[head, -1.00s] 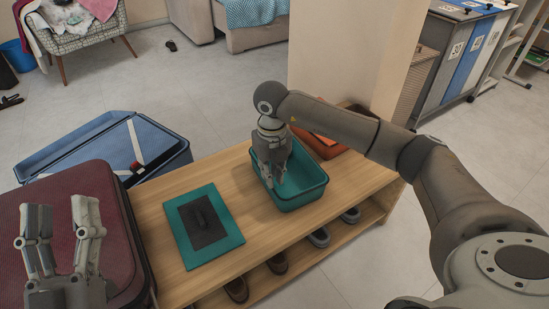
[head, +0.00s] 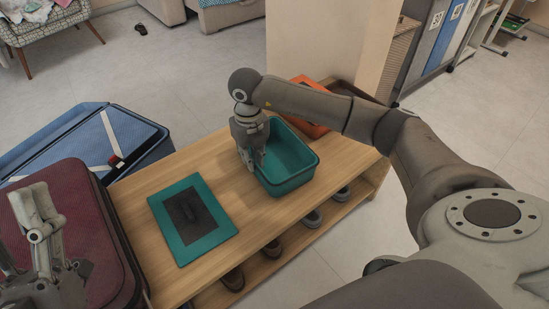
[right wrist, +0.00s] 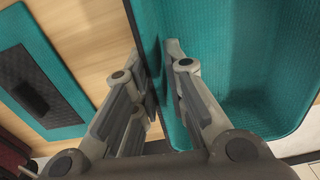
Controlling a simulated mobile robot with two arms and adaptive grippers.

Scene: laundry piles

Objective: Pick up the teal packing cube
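The teal packing cube (head: 290,183) is an open-topped box standing upright on the wooden bench. Its inside looks empty; it also shows on the right in the right wrist view (right wrist: 240,50). My right gripper (head: 252,160) points down at the cube's left wall. In the right wrist view my right gripper (right wrist: 160,60) has one finger outside and one inside, closed in closely on the wall between them. My left gripper (head: 40,245) is at the lower left, over the maroon suitcase, partly cut off by the frame edge and empty.
A flat teal panel with a dark centre (head: 170,222) lies left of the cube on the bench (head: 255,215). An orange box (head: 308,128) stands behind the cube. A maroon suitcase (head: 75,210) and an open blue suitcase (head: 150,145) are at left. Shoes sit on the lower shelf.

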